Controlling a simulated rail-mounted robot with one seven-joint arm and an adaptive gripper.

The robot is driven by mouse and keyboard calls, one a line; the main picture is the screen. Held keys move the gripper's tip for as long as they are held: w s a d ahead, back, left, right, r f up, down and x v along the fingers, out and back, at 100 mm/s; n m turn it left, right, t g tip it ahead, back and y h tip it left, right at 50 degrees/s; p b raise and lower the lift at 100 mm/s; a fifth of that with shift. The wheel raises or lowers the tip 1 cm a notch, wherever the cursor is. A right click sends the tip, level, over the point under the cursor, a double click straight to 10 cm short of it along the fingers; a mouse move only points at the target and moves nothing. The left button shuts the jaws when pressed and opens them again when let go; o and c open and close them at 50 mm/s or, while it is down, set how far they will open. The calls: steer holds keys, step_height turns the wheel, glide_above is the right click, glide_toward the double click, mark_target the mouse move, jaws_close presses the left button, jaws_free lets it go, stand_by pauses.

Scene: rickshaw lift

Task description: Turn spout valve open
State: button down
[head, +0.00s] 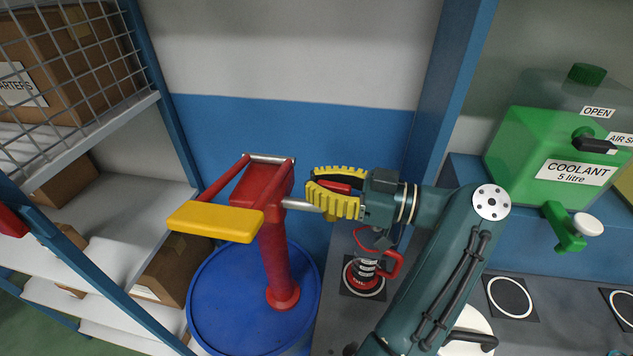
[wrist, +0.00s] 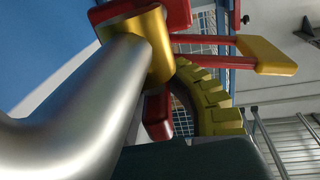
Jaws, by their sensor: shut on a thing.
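A red hand pump (head: 273,240) with a yellow handle (head: 215,221) stands upright on a blue drum (head: 215,310). A silver spout (head: 300,205) runs right from its top toward my gripper (head: 322,186). My gripper, with yellow toothed fingers, is shut on a small red valve lever (head: 338,187) beside the spout. In the wrist view the spout (wrist: 75,100) fills the left side and enters a brass-coloured collar (wrist: 150,45). The red lever (wrist: 157,115) shows there against the yellow finger (wrist: 212,105). The lever's exact turn and how it joins the spout are hidden.
A green coolant container (head: 535,150) with a black tap, an "OPEN" label and a green spout (head: 563,230) stands at right. A red-handled device (head: 366,275) stands on the grey bench below my gripper. Shelves with boxes (head: 75,60) fill the left. A blue post (head: 445,90) rises behind.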

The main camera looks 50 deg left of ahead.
mark_target(318, 181)
steer(key=shift+f, duration=0.1)
steer(key=c, duration=1)
jaws_free()
steer(key=shift+d, duration=0.1)
steer(key=shift+c, duration=0.2)
step_height(318, 181, up, 10)
steer(key=shift+r, duration=0.1)
